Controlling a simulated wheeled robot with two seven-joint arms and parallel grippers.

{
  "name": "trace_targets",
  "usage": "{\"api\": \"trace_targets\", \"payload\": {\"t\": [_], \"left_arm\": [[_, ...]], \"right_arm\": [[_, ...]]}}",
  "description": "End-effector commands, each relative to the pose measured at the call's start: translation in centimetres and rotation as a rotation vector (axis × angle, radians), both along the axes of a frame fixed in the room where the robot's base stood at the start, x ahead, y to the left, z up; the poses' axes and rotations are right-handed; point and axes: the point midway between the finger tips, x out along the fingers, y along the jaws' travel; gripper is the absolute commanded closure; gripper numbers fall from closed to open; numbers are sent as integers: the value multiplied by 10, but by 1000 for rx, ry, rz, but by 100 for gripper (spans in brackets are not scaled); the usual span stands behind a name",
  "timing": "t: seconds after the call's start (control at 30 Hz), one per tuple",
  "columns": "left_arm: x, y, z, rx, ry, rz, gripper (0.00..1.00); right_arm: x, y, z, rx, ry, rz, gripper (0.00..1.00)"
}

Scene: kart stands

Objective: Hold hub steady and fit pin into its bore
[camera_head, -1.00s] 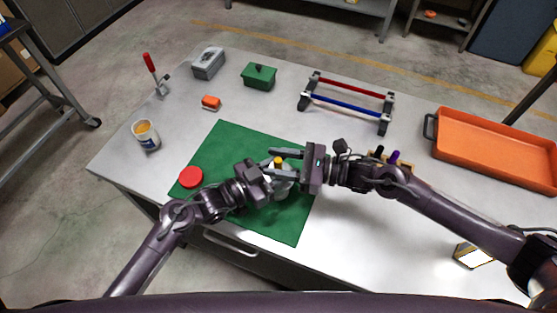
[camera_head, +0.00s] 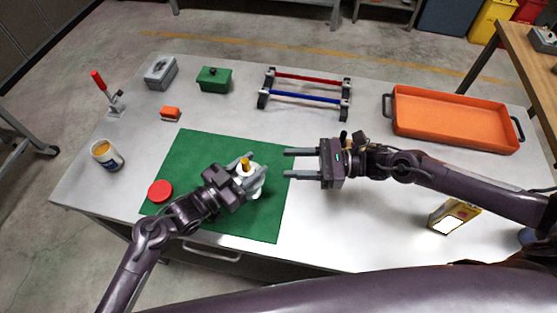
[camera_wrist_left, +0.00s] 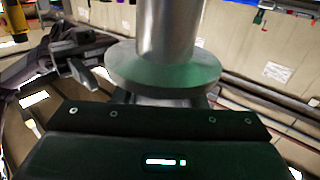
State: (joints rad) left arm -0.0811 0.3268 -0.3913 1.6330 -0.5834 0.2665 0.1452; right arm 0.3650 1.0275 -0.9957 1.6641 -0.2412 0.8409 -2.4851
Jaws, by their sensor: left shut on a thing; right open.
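The hub (camera_head: 254,186) is a pale metal piece standing on the green mat (camera_head: 225,223). In the left wrist view its grey cylinder and round flange (camera_wrist_left: 165,68) fill the middle. My left gripper (camera_head: 257,164) is shut on the hub. The yellow pin (camera_head: 246,165) stands upright at the hub's top, apparently in the bore; how deep it sits I cannot tell. My right gripper (camera_head: 287,163) is open and empty, to the right of the hub and apart from it.
A red disc (camera_head: 160,191) lies at the mat's left. An orange tray (camera_head: 455,120) and yellow box (camera_head: 453,216) are right.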

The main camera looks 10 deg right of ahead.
Motion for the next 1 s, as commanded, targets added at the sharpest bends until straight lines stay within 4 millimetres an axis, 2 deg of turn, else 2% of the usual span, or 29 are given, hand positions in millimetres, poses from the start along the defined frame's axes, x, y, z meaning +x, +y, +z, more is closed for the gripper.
{"api": "trace_targets", "payload": {"t": [0.43, 0.47, 0.63, 1.0], "left_arm": [[0, 0, 1, 0, -1, 1, 96], [0, 0, 1, 0, -1, 1, 60], [0, 0, 0, 0, -1, 0, 37], [-3, 6, -1, 1, 1, 1, 37]], "right_arm": [[-1, -4, 0, 0, 0, 0, 58], [-1, -4, 0, 0, -1, 0, 58], [-1, -4, 0, 0, -1, 0, 58], [-1, -4, 0, 0, -1, 0, 58]]}}
